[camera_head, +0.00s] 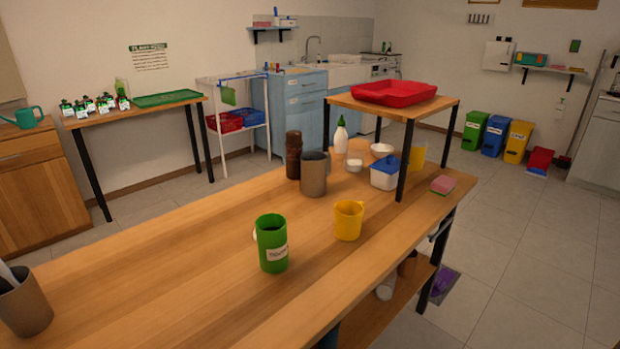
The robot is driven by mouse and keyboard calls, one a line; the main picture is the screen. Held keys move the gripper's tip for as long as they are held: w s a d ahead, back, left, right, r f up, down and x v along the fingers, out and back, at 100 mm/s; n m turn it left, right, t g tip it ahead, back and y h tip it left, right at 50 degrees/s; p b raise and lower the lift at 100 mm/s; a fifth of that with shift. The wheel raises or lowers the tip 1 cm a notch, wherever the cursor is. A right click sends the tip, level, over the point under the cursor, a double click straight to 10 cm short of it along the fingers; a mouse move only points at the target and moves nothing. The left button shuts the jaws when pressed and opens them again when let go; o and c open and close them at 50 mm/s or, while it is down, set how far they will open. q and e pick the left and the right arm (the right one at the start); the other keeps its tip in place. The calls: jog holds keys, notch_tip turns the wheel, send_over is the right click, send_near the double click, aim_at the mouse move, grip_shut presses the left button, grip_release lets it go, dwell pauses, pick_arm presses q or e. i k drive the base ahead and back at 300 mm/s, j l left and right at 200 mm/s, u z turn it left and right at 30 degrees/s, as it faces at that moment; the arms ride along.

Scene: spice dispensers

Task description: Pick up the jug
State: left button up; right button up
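A tall grey-brown jug-like vessel (313,175) stands upright near the middle of the wooden table (150,270). A yellow mug (347,222) with a handle on its right stands nearer to me. A green labelled cup (271,240) stands to the left of the mug; a small white thing shows partly behind it. I cannot tell for certain which of these is the jug. Neither of my grippers is in view.
A raised wooden shelf (440,106) with a red tray (394,92) stands over the table's far right. A dark brown bottle (293,155), white bottle (341,137), blue-lidded box (385,177) and sponge (442,185) are nearby. A brown pot (24,308) stands front left. The left tabletop is mostly clear.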

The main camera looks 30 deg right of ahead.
aim_at(316, 165)
jog(key=z, duration=1.3)
jog(key=i+l, duration=0.1)
